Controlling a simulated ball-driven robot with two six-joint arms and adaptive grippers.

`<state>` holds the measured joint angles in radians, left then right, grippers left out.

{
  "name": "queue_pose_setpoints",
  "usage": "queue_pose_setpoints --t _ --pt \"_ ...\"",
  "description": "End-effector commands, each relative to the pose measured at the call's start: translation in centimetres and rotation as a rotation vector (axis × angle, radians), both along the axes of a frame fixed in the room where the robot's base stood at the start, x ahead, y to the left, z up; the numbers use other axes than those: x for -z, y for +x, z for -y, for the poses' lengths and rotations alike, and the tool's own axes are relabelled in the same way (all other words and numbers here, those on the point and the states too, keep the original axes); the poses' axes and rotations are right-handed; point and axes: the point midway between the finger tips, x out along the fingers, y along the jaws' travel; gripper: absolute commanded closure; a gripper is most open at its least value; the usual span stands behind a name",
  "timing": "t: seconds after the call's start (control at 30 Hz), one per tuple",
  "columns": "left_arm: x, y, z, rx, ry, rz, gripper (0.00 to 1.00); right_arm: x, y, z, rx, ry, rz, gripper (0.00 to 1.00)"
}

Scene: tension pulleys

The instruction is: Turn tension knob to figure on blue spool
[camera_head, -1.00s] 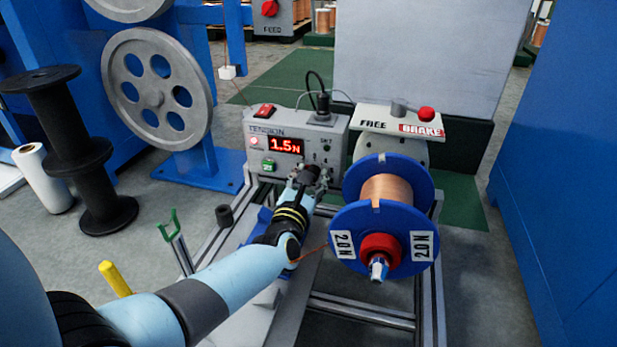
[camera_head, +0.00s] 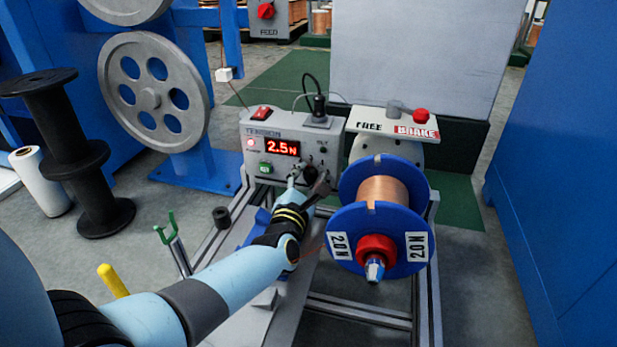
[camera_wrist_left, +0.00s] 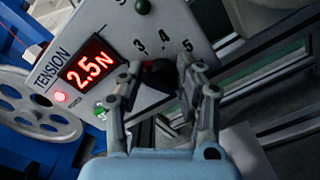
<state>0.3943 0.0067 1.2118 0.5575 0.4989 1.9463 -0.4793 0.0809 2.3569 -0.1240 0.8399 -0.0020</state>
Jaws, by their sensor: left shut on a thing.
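The grey tension box (camera_head: 256,132) has a red display (camera_head: 282,148) that reads 2.5 N. It also shows in the left wrist view, where the display (camera_wrist_left: 88,74) reads 2.5 N. My left gripper (camera_head: 311,172) is at the box front, shut on the black tension knob (camera_wrist_left: 159,75), which its fingers partly hide. The figures 3, 4 and 5 show around the knob. The blue spool (camera_head: 340,222) of copper wire carries two white labels reading 2.0 N, and a red hub (camera_head: 377,249). My right gripper is not in view.
A panel (camera_head: 395,124) marked FREE and BRAKE stands behind the spool, with a lever and a red button. A grey pulley wheel (camera_head: 150,97) and a black spool (camera_head: 72,150) stand at left. A green fork (camera_head: 170,235) and yellow post (camera_head: 113,280) stand near my left arm.

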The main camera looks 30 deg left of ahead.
Motion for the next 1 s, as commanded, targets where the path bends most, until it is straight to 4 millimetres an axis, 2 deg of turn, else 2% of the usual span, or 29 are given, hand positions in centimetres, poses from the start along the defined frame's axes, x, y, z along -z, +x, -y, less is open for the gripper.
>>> queue_pose_setpoints --t 0.03,0.13,0.17,0.3,0.77,0.87,1.0 --pt "1.1 -0.4 0.2 0.005 -0.007 -0.026 0.97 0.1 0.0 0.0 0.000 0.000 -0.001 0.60" --pt "1.2 -0.5 0.2 0.005 -0.008 -0.026 0.97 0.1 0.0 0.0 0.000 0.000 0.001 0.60" --pt "1.2 -0.5 0.2 0.005 -0.008 -0.026 0.64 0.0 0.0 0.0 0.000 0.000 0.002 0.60" --pt "1.1 -0.4 0.2 0.004 -0.007 -0.023 0.47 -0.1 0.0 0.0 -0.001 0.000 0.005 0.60" --pt "0.5 -0.4 0.1 0.003 -0.004 -0.012 0.47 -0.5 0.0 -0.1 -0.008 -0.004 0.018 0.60" --pt "0.6 -1.4 0.3 0.003 -0.004 -0.013 0.47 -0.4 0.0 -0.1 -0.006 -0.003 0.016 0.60" --pt "0.7 -4.1 1.1 0.003 -0.005 -0.016 0.47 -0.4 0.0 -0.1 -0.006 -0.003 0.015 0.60"
